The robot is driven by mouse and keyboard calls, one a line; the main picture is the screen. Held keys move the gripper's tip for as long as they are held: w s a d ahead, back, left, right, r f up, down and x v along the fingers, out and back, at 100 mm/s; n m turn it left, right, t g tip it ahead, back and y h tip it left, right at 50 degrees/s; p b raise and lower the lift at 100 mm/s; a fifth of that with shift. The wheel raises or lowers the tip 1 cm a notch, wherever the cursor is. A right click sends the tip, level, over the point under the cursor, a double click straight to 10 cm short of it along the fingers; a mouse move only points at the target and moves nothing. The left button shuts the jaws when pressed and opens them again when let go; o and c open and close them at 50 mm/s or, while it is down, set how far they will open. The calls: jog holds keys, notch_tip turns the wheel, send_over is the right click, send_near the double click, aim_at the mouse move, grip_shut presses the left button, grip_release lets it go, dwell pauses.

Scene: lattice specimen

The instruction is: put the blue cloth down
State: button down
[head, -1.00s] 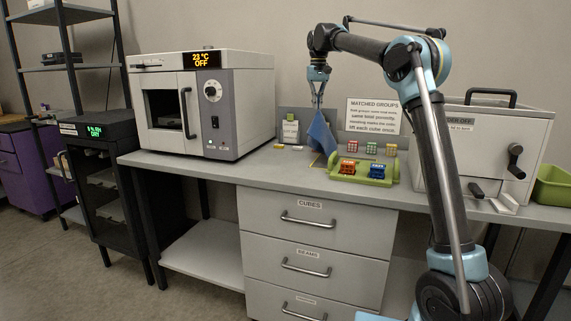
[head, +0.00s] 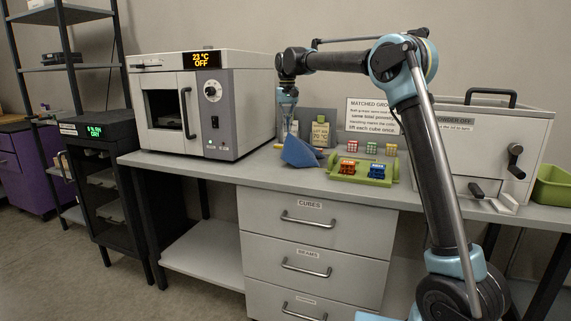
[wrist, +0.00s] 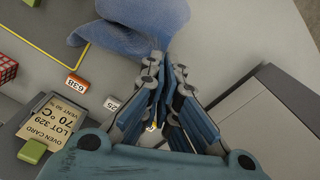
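The blue cloth (head: 299,153) is bunched on the grey bench, in front of the oven card stand. Its peak rises to the tips of my gripper (head: 287,132), and its lower part spreads to the right. In the wrist view the cloth (wrist: 138,28) spreads beyond the fingertips, and one edge runs in to them. My gripper (wrist: 164,64) points down with its fingers close together, shut on the cloth's edge. The exact pinch is hidden by the finger links.
The oven (head: 205,105) stands close on the left. The oven card (wrist: 55,122) stands beside my gripper. A green tray (head: 362,172) with orange and blue lattice blocks lies to the right, with several small cubes behind it. A yellow line (wrist: 40,50) marks the bench.

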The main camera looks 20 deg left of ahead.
jog(key=s+a+f, duration=0.2)
jog(key=a+f, duration=0.1)
jog(key=f, duration=0.1)
jog(key=s+a+f, duration=0.3)
jog(key=a+f, duration=0.1)
jog(key=s+a+f, duration=0.3)
jog(key=a+f, duration=0.1)
jog(key=shift+a, duration=0.15)
jog(key=c, duration=1.4)
grip_release()
jog(key=shift+r, duration=0.1)
